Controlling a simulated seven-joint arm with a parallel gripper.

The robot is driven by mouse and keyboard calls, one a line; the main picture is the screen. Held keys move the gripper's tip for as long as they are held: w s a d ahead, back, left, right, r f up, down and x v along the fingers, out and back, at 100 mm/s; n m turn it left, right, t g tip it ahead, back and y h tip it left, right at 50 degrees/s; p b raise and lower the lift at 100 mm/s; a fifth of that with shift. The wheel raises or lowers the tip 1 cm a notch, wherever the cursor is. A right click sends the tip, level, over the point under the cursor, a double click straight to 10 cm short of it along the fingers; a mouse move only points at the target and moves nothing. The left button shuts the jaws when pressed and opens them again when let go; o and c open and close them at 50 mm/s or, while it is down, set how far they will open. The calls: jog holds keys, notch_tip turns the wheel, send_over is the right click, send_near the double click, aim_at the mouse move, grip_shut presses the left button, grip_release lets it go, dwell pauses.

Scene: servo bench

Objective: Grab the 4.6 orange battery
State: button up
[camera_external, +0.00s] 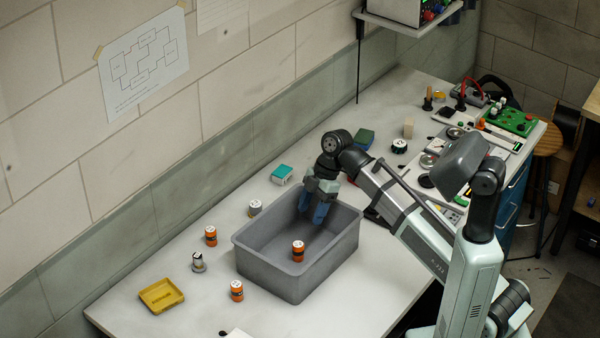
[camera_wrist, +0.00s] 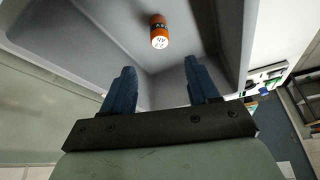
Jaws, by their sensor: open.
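Several orange batteries with black bands and white tops are in the external view. One orange battery (camera_external: 298,251) stands inside the grey bin (camera_external: 268,272). It also shows in the wrist view (camera_wrist: 158,31), beyond my fingertips, with dark marks on its white end that I cannot read for sure. Two more orange batteries stand on the bench left of the bin, one farther back (camera_external: 210,236) and one nearer (camera_external: 236,291). Which one is marked 4.6 I cannot tell. My gripper (camera_external: 315,212) has blue fingers, open and empty, over the bin's back part, apart from the battery (camera_wrist: 160,66).
The bin's walls surround the battery. A grey-and-white cylinder (camera_external: 198,262) and another (camera_external: 255,208) stand left of the bin. A yellow tray (camera_external: 162,295) lies farther left, and a teal block (camera_external: 282,174) lies behind. Circuit boards (camera_external: 510,120) crowd the right end.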

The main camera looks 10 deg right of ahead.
jog(key=shift+o, duration=0.4)
dwell(0.3)
jog(key=r+m+t+h, duration=0.1)
jog(key=t+h, duration=0.1)
jog(key=h, duration=0.2)
send_over(233, 289)
jog(key=f, duration=0.8)
jog(key=shift+w+a+f, duration=0.1)
jog(key=shift+w+a, duration=0.1)
jog(key=shift+s+d+f, duration=0.1)
jog(key=shift+d+f, duration=0.05)
jog(key=shift+f, duration=1.15)
jog(key=shift+s+d+f, duration=0.1)
jog(key=shift+f, duration=1.2)
